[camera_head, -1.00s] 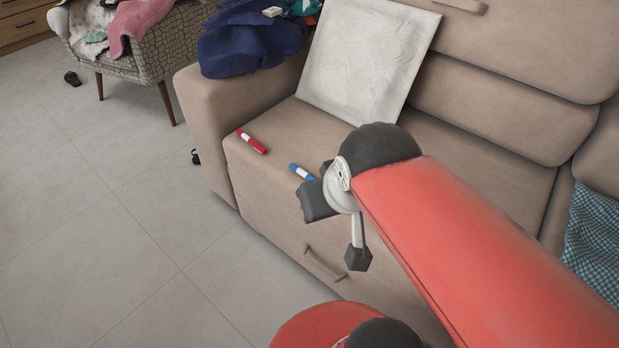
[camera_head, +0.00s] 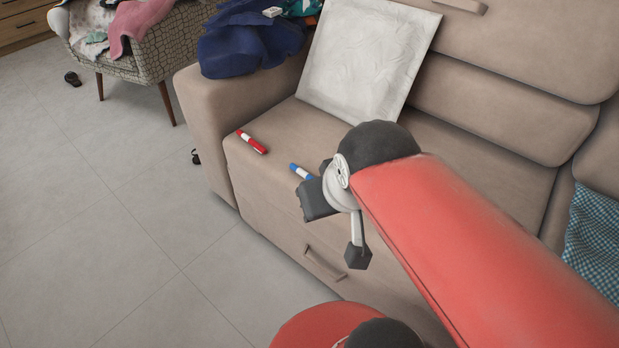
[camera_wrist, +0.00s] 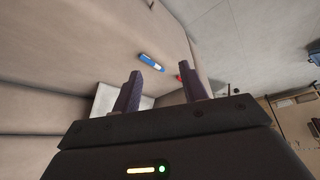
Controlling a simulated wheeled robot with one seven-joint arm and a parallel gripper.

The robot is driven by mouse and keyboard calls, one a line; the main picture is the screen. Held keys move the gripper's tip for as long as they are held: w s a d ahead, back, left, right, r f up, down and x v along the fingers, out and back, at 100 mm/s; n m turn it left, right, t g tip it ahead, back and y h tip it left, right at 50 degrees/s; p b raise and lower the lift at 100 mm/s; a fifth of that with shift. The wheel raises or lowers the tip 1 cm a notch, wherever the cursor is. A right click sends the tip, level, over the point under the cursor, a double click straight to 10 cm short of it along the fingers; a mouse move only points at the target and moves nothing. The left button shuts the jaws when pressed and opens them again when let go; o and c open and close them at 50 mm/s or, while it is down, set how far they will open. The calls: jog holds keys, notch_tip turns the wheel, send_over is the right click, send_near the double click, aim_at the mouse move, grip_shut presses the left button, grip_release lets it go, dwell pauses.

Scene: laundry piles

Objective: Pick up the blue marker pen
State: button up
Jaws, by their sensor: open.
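The blue marker pen (camera_head: 301,172) lies on the sofa seat near its front edge, partly next to my gripper's outline in the head view. It also shows in the wrist view (camera_wrist: 151,62), blue with a white band, beyond and above the fingertips. My gripper (camera_wrist: 160,78) is open and empty, its two dark fingers apart. In the head view my gripper (camera_head: 338,232) is in front of the sofa's front edge, to the right of and nearer than the pen. It does not touch the pen.
A red marker (camera_head: 252,142) lies to the left on the same seat. A white cushion (camera_head: 368,60) leans behind on the beige sofa (camera_head: 265,185). Dark blue clothes (camera_head: 250,45) cover the armrest. A patterned chair (camera_head: 165,55) with clothes stands back left. The floor at left is mostly clear.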

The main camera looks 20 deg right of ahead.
jog(key=w+d+f+n+g+b, duration=0.1)
jog(key=w+d+f+n+g, duration=0.15)
jog(key=w, duration=0.95)
jog(key=n+g+b, duration=0.2)
jog(key=n+g, duration=0.1)
send_near(309, 175)
jog(key=shift+s+d+f, duration=0.2)
jog(key=shift+s+f, duration=0.1)
jog(key=shift+s, duration=0.1)
jog(key=shift+w+f, duration=0.15)
jog(key=shift+f, duration=0.2)
jog(key=f, duration=0.7)
jog(key=shift+w+a+f+b, duration=0.2)
jog(key=shift+w+a+b, duration=0.1)
jog(key=shift+b, duration=0.1)
grip_shut()
jog(key=shift+r, duration=0.1)
